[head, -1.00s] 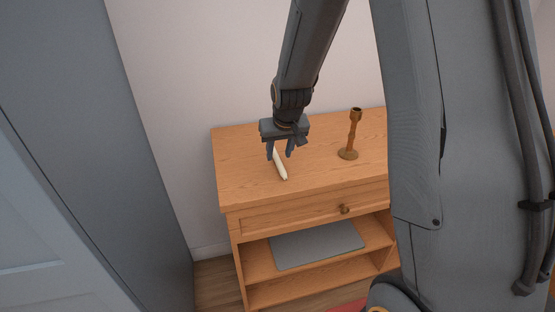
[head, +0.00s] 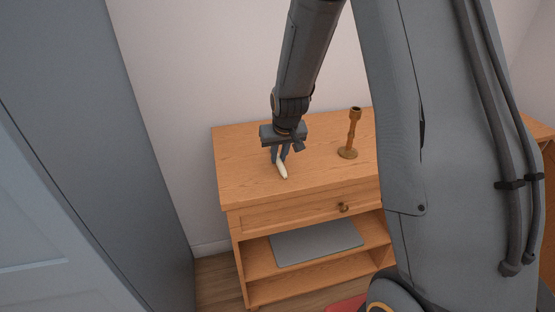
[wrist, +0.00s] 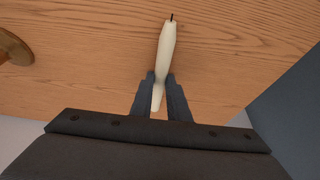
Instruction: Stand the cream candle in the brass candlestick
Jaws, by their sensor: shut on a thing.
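The cream candle (head: 283,171) lies on the wooden cabinet top, its free end pointing toward the front edge. In the wrist view the candle (wrist: 166,52) shows its dark wick at the far end. My gripper (head: 280,159) is shut on the candle near its other end; the fingers (wrist: 161,97) sit on both sides of it. The brass candlestick (head: 350,137) stands upright on the cabinet top to the right of my gripper, its cup empty at the top. Part of its round base (wrist: 14,48) shows at the left edge of the wrist view.
The cabinet (head: 240,181) has a drawer with a round knob (head: 343,207) and open shelves below. A grey mat-like sheet (head: 316,242) lies on the upper shelf. A wall stands behind, and a tall grey panel (head: 150,150) is at left. The top between candle and candlestick is clear.

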